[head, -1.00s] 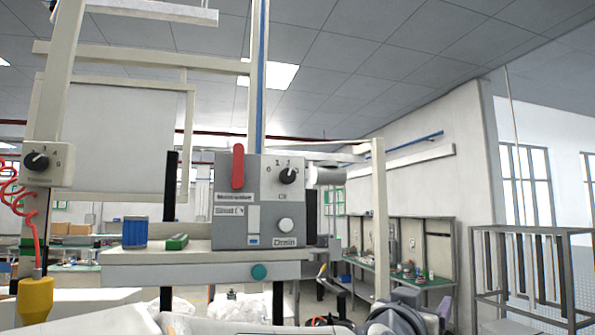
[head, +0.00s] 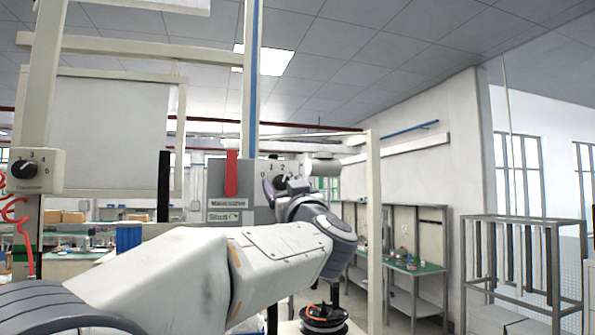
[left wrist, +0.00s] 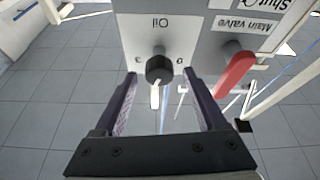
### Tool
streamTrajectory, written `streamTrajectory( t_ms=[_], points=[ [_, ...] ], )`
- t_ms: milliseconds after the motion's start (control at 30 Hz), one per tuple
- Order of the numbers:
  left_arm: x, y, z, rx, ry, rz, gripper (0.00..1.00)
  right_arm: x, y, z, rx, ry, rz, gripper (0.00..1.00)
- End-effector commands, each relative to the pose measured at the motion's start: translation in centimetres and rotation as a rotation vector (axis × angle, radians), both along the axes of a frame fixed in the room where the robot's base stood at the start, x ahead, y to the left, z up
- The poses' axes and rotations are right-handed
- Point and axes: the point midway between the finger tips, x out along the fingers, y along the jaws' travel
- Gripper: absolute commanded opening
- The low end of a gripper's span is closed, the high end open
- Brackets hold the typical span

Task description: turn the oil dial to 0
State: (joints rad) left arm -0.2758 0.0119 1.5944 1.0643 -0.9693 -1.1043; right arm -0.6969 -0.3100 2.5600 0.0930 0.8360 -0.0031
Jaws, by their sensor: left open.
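The oil dial (left wrist: 159,69) is a black round knob on a grey panel (left wrist: 205,45), with "Oil" printed upside down above it in the left wrist view. In the head view the dial (head: 281,182) is partly hidden by my left gripper (head: 284,188); numbers 0, 1 and 2 show above. My right gripper is not in view.
A red main valve lever (left wrist: 236,72) stands close beside my right-hand finger in the left wrist view; it also hangs left of the dial in the head view (head: 231,172). Another black dial (head: 25,168) is on the left post.

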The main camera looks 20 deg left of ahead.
Motion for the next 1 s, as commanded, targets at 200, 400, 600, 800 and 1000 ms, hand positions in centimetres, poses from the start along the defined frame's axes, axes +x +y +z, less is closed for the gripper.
streamTrajectory(
  t_ms=[200, 400, 600, 800, 1000],
  points=[
    [1.6, 1.1, 0.9, 0.000, 0.000, -0.001, 0.73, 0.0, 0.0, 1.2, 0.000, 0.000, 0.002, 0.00],
    [1.8, 1.2, 0.9, 0.000, 0.000, -0.002, 0.73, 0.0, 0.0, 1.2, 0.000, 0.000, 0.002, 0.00],
    [1.8, 1.2, 0.8, 0.000, 0.000, -0.002, 0.39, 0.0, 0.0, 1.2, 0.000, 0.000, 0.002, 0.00],
    [1.8, 1.2, 0.8, -0.001, -0.001, -0.003, 0.00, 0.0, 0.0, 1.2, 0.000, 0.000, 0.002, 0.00],
    [1.8, 1.1, 0.8, -0.021, -0.015, -0.003, 0.00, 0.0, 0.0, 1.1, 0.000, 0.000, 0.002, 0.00]
  ],
)
